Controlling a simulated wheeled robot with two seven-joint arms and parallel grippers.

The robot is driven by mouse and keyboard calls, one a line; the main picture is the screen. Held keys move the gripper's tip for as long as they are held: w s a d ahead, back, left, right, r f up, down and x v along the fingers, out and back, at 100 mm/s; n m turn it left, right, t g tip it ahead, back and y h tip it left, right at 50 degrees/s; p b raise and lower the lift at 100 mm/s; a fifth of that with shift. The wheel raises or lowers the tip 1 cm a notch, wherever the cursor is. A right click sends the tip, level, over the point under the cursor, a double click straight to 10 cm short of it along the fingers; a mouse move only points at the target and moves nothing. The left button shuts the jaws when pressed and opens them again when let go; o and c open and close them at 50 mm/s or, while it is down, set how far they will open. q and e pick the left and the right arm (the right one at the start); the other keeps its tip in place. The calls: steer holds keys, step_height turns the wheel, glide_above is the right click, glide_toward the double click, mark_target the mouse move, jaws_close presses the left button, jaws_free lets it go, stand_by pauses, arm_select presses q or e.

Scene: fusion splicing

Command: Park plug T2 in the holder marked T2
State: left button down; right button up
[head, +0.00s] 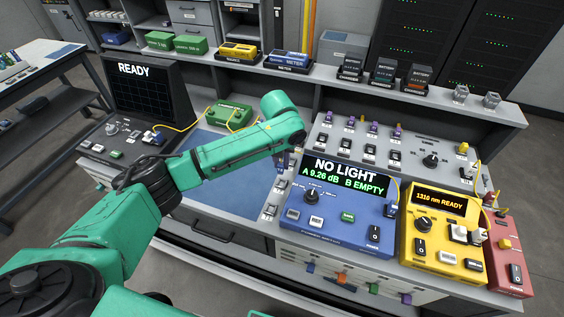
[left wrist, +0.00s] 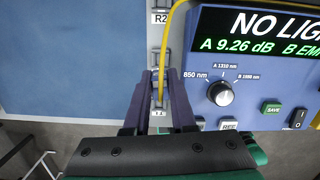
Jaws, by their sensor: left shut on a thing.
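My left gripper (head: 283,160) is over the strip of small holders between the blue mat and the blue meter. In the left wrist view its dark fingers (left wrist: 160,78) are shut on a small plug with a yellow cable (left wrist: 166,38). The plug body is mostly hidden between the fingers, and I cannot read a mark on it. A small white label (left wrist: 158,113) shows between the fingers; it seems to begin with T. A holder label reading R2 (left wrist: 160,18) lies farther up the strip. I cannot tell whether the plug is seated in a holder. My right gripper is not in view.
The blue meter (head: 332,222) reads NO LIGHT, A 9.26 dB, B EMPTY, and stands close right of the gripper. A yellow source (head: 440,232) and a red unit (head: 505,258) stand farther right. The blue mat (head: 225,170) is clear on the left.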

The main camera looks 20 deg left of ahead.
arm_select(q)
steer(key=shift+w+f+m, duration=0.3)
steer(key=shift+m, duration=0.3)
steer(key=shift+f, duration=0.15)
step_height(320, 180, down, 6)
steer(key=b, duration=0.7)
steer(key=shift+s, duration=0.15)
steer(key=shift+w, duration=0.35)
